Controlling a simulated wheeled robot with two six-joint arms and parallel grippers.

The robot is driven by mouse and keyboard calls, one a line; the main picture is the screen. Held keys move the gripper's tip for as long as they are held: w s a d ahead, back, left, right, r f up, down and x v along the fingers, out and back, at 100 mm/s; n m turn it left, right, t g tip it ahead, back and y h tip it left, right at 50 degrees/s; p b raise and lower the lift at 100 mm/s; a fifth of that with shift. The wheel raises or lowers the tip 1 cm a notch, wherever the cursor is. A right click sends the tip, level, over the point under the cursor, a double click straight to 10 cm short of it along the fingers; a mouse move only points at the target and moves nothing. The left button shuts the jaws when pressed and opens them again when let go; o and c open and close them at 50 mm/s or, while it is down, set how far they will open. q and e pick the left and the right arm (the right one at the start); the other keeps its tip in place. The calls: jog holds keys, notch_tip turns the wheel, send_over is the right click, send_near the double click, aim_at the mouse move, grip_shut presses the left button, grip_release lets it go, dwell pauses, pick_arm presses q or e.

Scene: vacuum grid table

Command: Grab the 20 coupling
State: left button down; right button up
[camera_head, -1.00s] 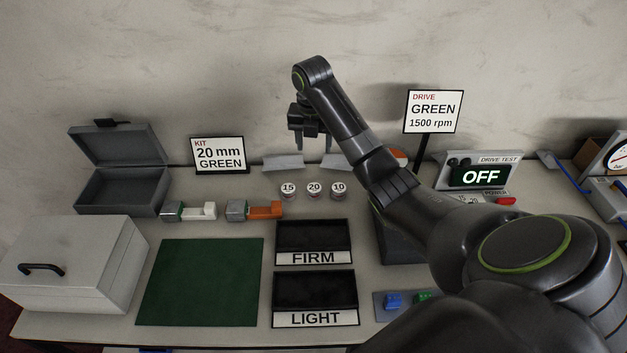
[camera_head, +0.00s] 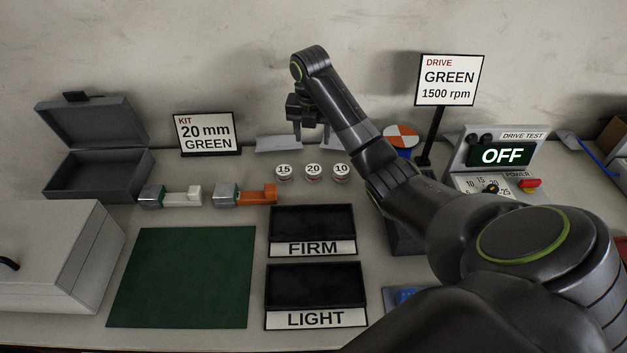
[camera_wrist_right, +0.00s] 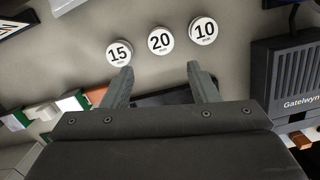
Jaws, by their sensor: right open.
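The 20 coupling (camera_head: 313,171) is a small round piece with a white top marked 20. It stands on the table between the 15 coupling (camera_head: 284,171) and the 10 coupling (camera_head: 341,171). In the right wrist view the 20 coupling (camera_wrist_right: 160,41) lies beyond and between my fingertips, with the 15 (camera_wrist_right: 119,53) and the 10 (camera_wrist_right: 203,31) on either side. My right gripper (camera_head: 311,138) is open and empty, its fingers pointing down above the table behind the couplings; it also shows in the right wrist view (camera_wrist_right: 160,72). My left gripper is not in view.
Black FIRM (camera_head: 313,226) and LIGHT (camera_head: 316,287) trays lie in front of the couplings. A green mat (camera_head: 180,277), a white-handled and an orange-handled tool (camera_head: 247,195), and an open grey case (camera_head: 97,178) are at left. The drive sign (camera_head: 433,130) and test unit (camera_head: 500,155) stand at right.

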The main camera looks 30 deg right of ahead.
jog(key=b, duration=0.4)
send_near(314, 169)
jog(key=shift+w+d+f, duration=0.15)
jog(key=shift+w+f, duration=0.1)
jog(key=shift+w, duration=0.05)
notch_tip(314, 169, down, 3)
jog(key=shift+w+d+f+p, duration=0.15)
jog(key=shift+w+f+p, duration=0.05)
jog(key=shift+p, duration=0.5)
jog(key=shift+d+f+p, duration=0.15)
jog(key=shift+f+p, duration=0.5)
jog(key=shift+f, duration=2.45)
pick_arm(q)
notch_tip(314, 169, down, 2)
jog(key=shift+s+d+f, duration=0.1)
pick_arm(e)
jog(key=shift+c, duration=0.2)
jog(key=c, duration=0.8)
jog(key=shift+o, duration=0.2)
